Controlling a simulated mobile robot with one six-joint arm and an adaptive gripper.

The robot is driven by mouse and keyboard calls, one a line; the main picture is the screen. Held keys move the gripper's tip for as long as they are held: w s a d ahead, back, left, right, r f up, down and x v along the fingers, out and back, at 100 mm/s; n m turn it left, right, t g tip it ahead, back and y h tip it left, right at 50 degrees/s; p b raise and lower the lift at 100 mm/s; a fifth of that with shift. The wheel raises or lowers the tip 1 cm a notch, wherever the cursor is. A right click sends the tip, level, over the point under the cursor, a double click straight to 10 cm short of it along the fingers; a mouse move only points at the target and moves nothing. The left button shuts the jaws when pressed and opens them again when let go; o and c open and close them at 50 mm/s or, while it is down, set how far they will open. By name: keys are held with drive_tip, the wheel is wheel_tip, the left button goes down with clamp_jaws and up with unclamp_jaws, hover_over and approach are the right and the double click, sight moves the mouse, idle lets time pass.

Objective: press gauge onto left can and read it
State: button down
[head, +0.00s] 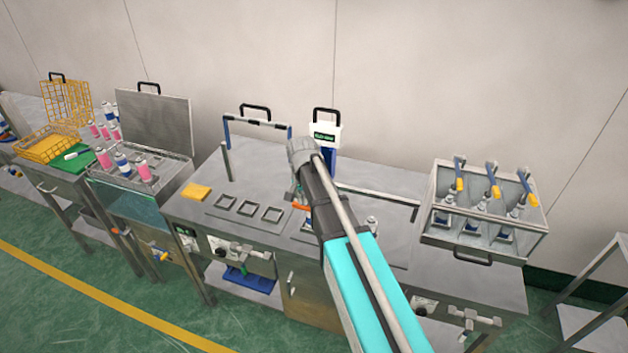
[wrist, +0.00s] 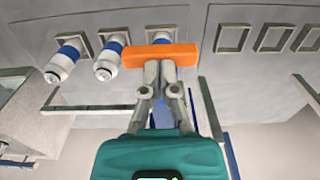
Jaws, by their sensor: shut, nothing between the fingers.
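My gripper (head: 297,188) is low over the middle of the steel bench, shut and empty. In the wrist view my gripper (wrist: 160,66) has its closed fingertips against or just behind an orange bar (wrist: 160,56); I cannot tell whether they touch. The orange bar (head: 301,206) also shows below the fingers in the head view. Three white cans with blue bands stand in square holders; the wrist view seems turned round. One can (wrist: 168,31) is partly hidden behind the bar, beside a middle can (wrist: 110,58) and an outer can (wrist: 66,62). A white unit with a green display (head: 325,136), possibly the gauge readout, stands behind.
Empty square holders (head: 246,208) and a yellow block (head: 196,192) are on the bench's left. A glass-sided case (head: 487,235) with blue-and-yellow levers stands on the right. A blue-ended rail (head: 258,121) rises at the back. A bath with a raised lid (head: 155,115) is further left.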

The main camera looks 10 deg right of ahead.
drive_tip(key=shift+s+a+f+b, duration=0.1)
drive_tip(key=shift+s+f+b, duration=0.05)
drive_tip(key=shift+f+b, duration=0.4)
drive_tip(key=shift+s+a+f+b, duration=0.1)
drive_tip(key=shift+f+b, duration=0.3)
drive_tip(key=shift+f, duration=0.2)
drive_tip(key=shift+r, duration=0.25)
wheel_tip(320, 180, up, 14)
drive_tip(key=w+d+p, duration=0.1)
drive_tip(key=w+p, duration=0.1)
drive_tip(key=p, duration=1.2)
drive_tip(key=shift+p, duration=0.3)
drive_tip(key=shift+d, duration=0.1)
drive_tip(key=s+d+f+n+b, duration=0.2)
drive_tip(key=s+f+n+b, duration=0.1)
drive_tip(key=s+f+b, duration=0.6)
drive_tip(key=s+d+f+n+b, duration=0.3)
drive_tip(key=s+f+b, duration=0.6)
drive_tip(key=s, duration=0.1)
